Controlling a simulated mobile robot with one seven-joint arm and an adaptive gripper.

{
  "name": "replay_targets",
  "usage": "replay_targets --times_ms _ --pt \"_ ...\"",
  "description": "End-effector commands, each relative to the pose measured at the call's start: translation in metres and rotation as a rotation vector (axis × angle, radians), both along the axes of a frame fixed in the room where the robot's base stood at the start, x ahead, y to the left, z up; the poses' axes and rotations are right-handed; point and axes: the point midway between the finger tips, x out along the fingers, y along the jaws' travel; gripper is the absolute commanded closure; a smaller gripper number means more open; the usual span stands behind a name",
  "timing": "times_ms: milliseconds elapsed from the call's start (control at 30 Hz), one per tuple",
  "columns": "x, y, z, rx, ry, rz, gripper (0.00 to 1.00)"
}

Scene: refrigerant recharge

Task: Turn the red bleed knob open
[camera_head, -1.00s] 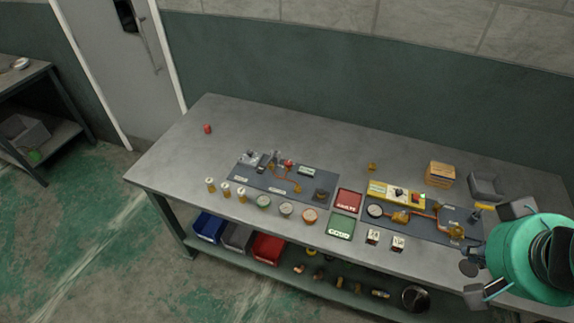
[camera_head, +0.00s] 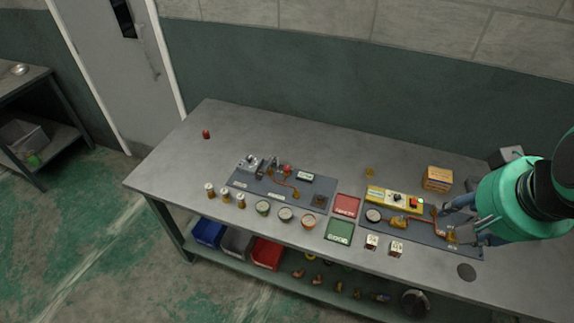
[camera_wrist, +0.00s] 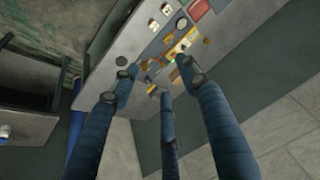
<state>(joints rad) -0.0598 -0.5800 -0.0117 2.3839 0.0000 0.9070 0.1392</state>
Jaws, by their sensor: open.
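A small red knob-like part (camera_head: 287,170) sits on the left grey board (camera_head: 262,193), beside copper tubing. A small red piece (camera_head: 206,134) stands alone on the bench at the far left. A yellow unit (camera_head: 381,198) on the right board (camera_head: 430,240) carries a dark dial, a red part (camera_head: 412,202) and a green light. I cannot tell for sure which red part is the bleed knob. My gripper (camera_head: 451,219) is open over the right board's right end, beside the copper pipe, far from the left board.
A red tray (camera_head: 347,206) and a green tray (camera_head: 340,230) lie between the boards. Several round tins and small bottles (camera_head: 226,199) line the front. An orange-brown box (camera_head: 437,178) stands behind my gripper. The bench's back left is mostly clear.

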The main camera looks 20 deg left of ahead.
Motion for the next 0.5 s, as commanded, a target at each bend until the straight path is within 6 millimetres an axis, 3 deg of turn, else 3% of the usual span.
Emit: replay_targets --times_ms 233,500 --pt "0.054 0.025 0.019 0.042 0.047 -0.051 0.55" --pt "0.113 0.057 0.027 0.082 0.099 -0.114 0.55"
